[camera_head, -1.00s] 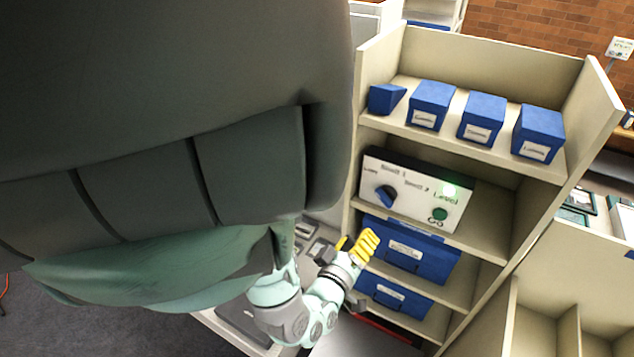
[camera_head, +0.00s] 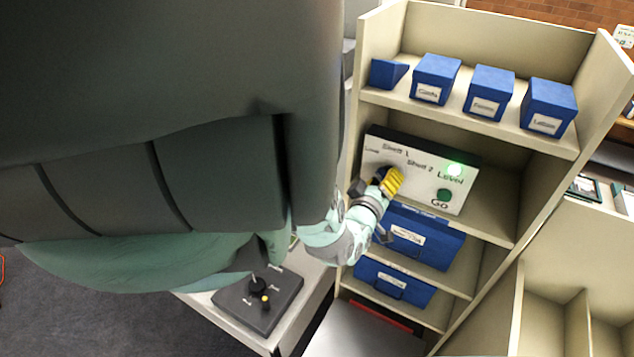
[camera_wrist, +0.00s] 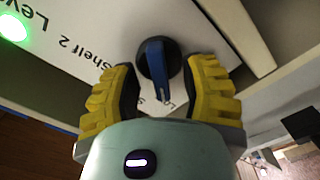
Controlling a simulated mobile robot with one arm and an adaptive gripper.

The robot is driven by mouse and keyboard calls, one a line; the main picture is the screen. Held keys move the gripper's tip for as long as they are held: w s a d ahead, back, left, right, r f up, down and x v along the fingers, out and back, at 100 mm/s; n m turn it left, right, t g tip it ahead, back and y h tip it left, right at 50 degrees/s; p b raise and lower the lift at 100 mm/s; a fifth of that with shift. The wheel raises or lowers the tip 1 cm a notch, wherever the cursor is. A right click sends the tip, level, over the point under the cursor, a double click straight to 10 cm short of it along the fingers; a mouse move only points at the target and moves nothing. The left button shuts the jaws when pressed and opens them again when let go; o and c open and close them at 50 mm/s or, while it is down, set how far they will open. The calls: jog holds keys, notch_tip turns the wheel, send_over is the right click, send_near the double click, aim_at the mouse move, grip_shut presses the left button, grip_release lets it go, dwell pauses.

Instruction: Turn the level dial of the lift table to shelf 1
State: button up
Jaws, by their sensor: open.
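The level dial (camera_wrist: 154,58) is a round black knob with a blue pointer bar on the white control panel (camera_head: 424,172). In the wrist view the bar points down the picture, toward a partly hidden label starting "L". My gripper (camera_wrist: 164,92) is open, with one yellow finger on each side of the dial. I cannot tell whether the fingers touch it. In the head view my gripper (camera_head: 390,182) is at the panel's left part and mostly hides the dial. "Shelf 1" and "Shelf 2" labels show above it.
A lit green lamp (camera_head: 455,170) and a green GO button (camera_head: 443,196) are on the panel's right. Blue boxes (camera_head: 488,92) stand on the shelf above, and more blue boxes (camera_head: 420,235) below. A dark control box (camera_head: 258,300) lies on a table to the left.

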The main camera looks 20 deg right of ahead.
jog(key=shift+o, duration=0.3)
jog(key=shift+w+d, duration=0.1)
jog(key=shift+d, duration=0.1)
grip_shut()
jog(key=shift+a, duration=0.1)
